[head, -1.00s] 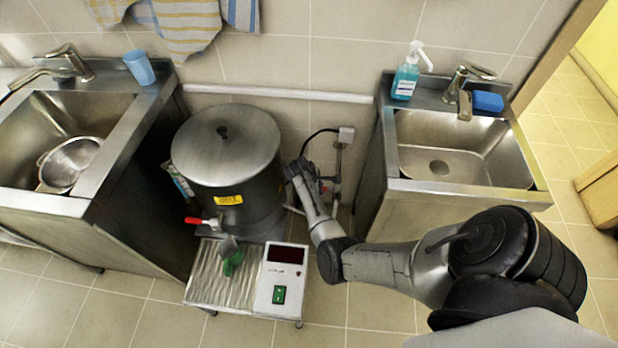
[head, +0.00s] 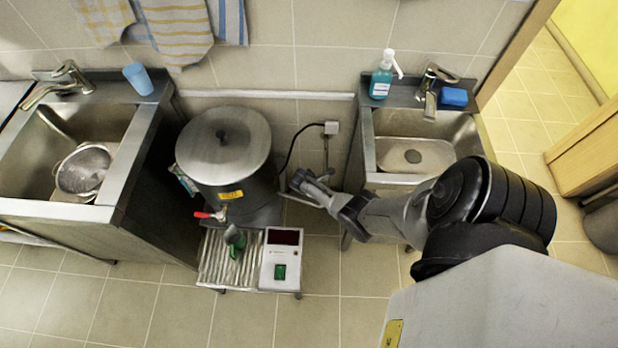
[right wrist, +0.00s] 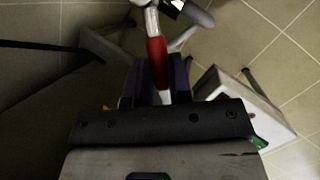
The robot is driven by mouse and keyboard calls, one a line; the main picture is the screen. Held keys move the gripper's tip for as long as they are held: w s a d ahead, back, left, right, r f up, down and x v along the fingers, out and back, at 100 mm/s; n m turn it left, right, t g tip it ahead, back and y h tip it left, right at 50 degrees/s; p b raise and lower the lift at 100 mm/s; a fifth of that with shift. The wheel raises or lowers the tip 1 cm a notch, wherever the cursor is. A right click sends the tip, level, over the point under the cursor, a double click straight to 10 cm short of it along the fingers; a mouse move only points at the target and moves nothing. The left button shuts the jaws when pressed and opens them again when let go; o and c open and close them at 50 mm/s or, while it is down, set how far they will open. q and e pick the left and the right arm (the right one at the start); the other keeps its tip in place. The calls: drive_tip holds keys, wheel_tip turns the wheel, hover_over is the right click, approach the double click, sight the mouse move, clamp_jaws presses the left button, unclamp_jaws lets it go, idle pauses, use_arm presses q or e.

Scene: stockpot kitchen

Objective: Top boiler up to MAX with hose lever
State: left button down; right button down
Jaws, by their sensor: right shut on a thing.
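The steel boiler (head: 225,180) stands between the two sinks with its round lid (head: 222,145) on. A yellow label (head: 230,195) is on its front. No MAX mark or water level can be made out. My right gripper (head: 302,182) is low beside the boiler's right side, near the wall pipe. In the right wrist view my right gripper (right wrist: 157,82) is shut on a red lever (right wrist: 157,58) with pale metal at its ends. In the head view the lever is hidden by the gripper. My left gripper is not in view.
The boiler's red-handled tap (head: 205,214) is above a ribbed drip tray (head: 218,264) with a green object (head: 236,242). A control box (head: 281,258) with a dark display stands beside it. The left sink (head: 50,205) and right sink (head: 415,160) flank the boiler. Floor in front is clear.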

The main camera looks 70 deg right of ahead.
drive_tip(key=shift+s+a+r+n+t+p, duration=0.15)
drive_tip(key=shift+s+n+t+p, duration=0.3)
drive_tip(key=shift+s+n+p, duration=0.45)
drive_tip(key=shift+s+a+f+n+t+p, duration=0.15)
drive_tip(key=shift+s+n+t+p, duration=0.4)
drive_tip(key=shift+n, duration=0.7)
drive_tip(key=shift+s+a+r+n+t+p, duration=0.1)
drive_tip(key=shift+s+a+n+t+p, duration=0.1)
drive_tip(key=shift+s+n+t+p, duration=0.55)
drive_tip(key=shift+w+n+g, duration=0.15)
drive_tip(key=shift+n+g, duration=0.2)
drive_tip(key=shift+n, duration=0.05)
drive_tip(key=shift+y, duration=0.3)
drive_tip(key=c, duration=1)
unclamp_jaws()
drive_tip(key=shift+c, duration=0.2)
drive_tip(key=p+v, duration=0.9)
drive_tip(key=v, duration=0.4)
drive_tip(key=shift+a+r+p, duration=0.25)
drive_tip(key=shift+r+p, duration=0.05)
